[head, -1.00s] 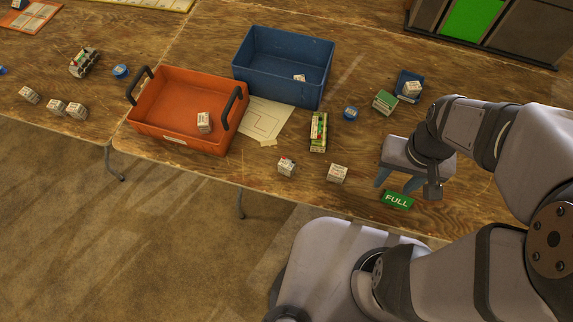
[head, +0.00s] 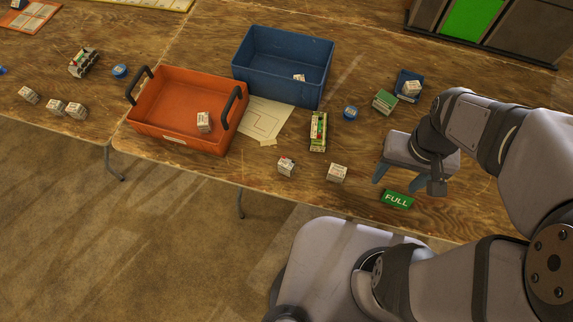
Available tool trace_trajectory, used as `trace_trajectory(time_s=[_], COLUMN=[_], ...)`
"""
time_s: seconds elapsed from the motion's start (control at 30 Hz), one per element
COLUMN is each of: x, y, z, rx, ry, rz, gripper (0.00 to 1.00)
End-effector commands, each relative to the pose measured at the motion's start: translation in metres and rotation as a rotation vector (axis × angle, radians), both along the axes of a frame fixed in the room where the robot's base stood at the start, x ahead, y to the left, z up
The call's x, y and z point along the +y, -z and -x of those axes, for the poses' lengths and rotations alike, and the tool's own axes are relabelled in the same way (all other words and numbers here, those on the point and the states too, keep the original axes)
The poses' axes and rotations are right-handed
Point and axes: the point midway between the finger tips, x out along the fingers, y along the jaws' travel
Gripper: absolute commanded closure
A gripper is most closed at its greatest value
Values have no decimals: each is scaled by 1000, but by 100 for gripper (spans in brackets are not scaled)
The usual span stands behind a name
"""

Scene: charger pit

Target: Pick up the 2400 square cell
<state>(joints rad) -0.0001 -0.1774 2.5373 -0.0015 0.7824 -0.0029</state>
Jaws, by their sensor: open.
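Several small white block cells lie about, their print too small for me to tell which is the 2400 square cell. One cell (head: 286,167) and another cell (head: 337,173) stand on the wooden table (head: 280,200) near its front edge. One cell (head: 204,122) is in the orange tray (head: 172,138), and one cell (head: 299,78) is in the blue bin (head: 262,75). Another cell (head: 411,88) sits on a small dark blue holder (head: 402,78). My gripper (head: 397,180) is open, with no object visible between its fingers, above the table to the right of the front cells.
A green FULL block (head: 397,199) lies close below my gripper. A green-and-white long pack (head: 318,132), a blue round item (head: 350,113) and a green box (head: 385,101) stand nearby. More cells (head: 66,109) lie at the far left. A paper sheet (head: 268,117) lies between the containers.

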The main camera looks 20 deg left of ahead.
Motion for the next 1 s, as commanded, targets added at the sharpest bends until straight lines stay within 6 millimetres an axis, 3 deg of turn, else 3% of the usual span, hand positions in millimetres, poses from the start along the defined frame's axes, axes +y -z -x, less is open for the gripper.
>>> trace_trajectory(time_s=[0.23,0.47,0.67,0.83,1.0], x=[0,53,117,195,264], y=[-39,-22,-16,-16,-21], z=[-1,-42,-84,-121,-145], rx=[-8,-145,-313,-515,-730], ry=[0,-66,-115,-133,-97], rz=[0,-99,-210,-331,-415], gripper=[44,44,44,44,44])
